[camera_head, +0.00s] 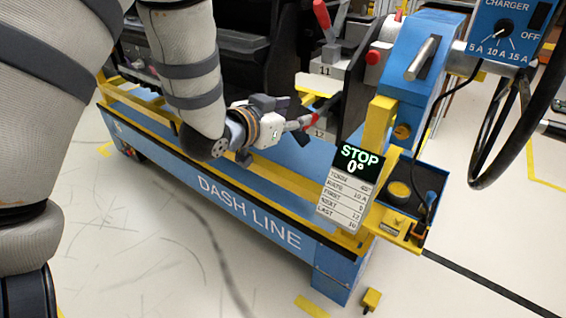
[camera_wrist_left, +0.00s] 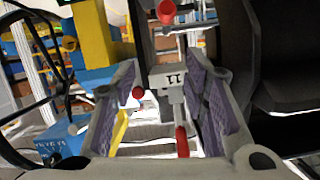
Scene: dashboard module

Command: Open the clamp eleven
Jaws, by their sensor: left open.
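Clamp eleven (camera_head: 326,70) is a grey block marked 11 on the dashboard fixture, with a red-handled lever (camera_head: 321,14) standing up from it. In the left wrist view its 11 label (camera_wrist_left: 174,80) shows between my fingers' outlines, and its red handle (camera_wrist_left: 182,141) appears below the label. My left gripper (camera_head: 303,123) is open and sits lower than clamp eleven, near the block marked 12 (camera_head: 319,133) and its red handle. In the head view the gripper is apart from clamp eleven's lever. I cannot tell whether it touches the lower handle. My right gripper is not in view.
A red knob (camera_head: 372,57) sits right of clamp eleven. A blue upright and a charger box (camera_head: 507,32) with a hanging black cable stand further right. A sign reading STOP 0° (camera_head: 353,160) hangs in front. The blue DASH LINE rail (camera_head: 245,212) runs below; open floor lies before it.

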